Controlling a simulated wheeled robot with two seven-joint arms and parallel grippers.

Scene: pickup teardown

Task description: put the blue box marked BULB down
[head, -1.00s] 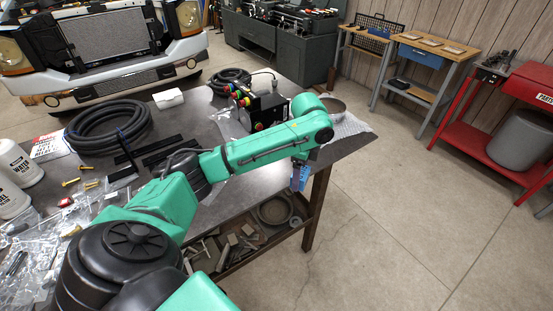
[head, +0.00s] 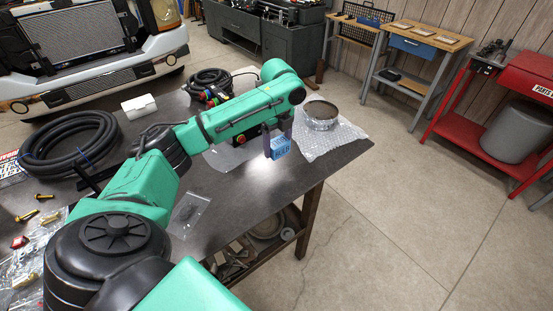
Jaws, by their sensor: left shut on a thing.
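The blue box marked BULB (head: 281,148) is held in my left gripper (head: 277,138), which points down and is shut on it. The box hangs over the dark workbench top (head: 235,190), close to the bench's right part. Whether its underside touches the bench I cannot tell for certain; a bright patch shows on the bench below it. My right gripper is not in view.
A round metal ring (head: 321,115) lies on bubble wrap (head: 333,137) right of the box. A black control box with coloured buttons stands behind my arm. A coiled black hose (head: 70,143) and a small clear bag (head: 188,215) lie left. Bench between bag and box is bare.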

